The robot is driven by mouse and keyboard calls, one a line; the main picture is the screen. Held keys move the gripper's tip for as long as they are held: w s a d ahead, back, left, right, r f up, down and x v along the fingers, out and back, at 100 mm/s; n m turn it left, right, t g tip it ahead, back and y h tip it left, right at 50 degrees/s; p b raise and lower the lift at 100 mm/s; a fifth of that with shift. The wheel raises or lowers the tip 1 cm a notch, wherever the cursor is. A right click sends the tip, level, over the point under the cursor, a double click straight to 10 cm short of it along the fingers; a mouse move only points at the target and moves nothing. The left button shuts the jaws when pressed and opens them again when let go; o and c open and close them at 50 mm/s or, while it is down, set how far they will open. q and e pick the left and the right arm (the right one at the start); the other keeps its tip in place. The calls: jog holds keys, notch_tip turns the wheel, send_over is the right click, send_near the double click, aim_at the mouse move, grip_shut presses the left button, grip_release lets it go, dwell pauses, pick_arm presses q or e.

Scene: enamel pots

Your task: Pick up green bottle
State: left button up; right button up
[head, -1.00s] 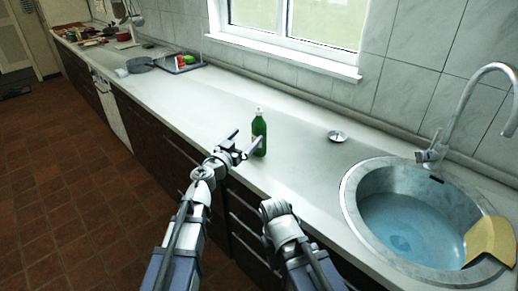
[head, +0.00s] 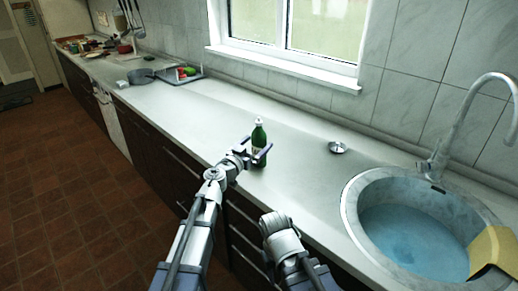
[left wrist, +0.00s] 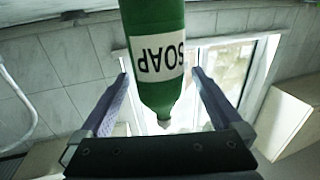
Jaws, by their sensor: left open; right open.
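The green bottle (head: 260,144) stands upright on the counter, left of the sink. It has a white cap and a white label. In the left wrist view the bottle (left wrist: 155,85) appears upside down, and its label reads SOAP. My left gripper (head: 258,152) is open at the bottle. In the left wrist view its two fingers (left wrist: 160,90) show on either side of the bottle's upper part, with gaps visible on both sides. My right arm is low in the head view, and its fingertips are hidden.
The counter (head: 190,118) runs back to the left, with a dark pan (head: 142,76) and a tray (head: 184,78) farther off. A small metal dish (head: 338,148) lies right of the bottle. The sink (head: 352,200) holds water, with a tap (head: 440,150) behind it.

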pick_arm(q)
jog(key=shift+x, duration=1.1)
jog(key=shift+s, duration=0.1)
grip_shut()
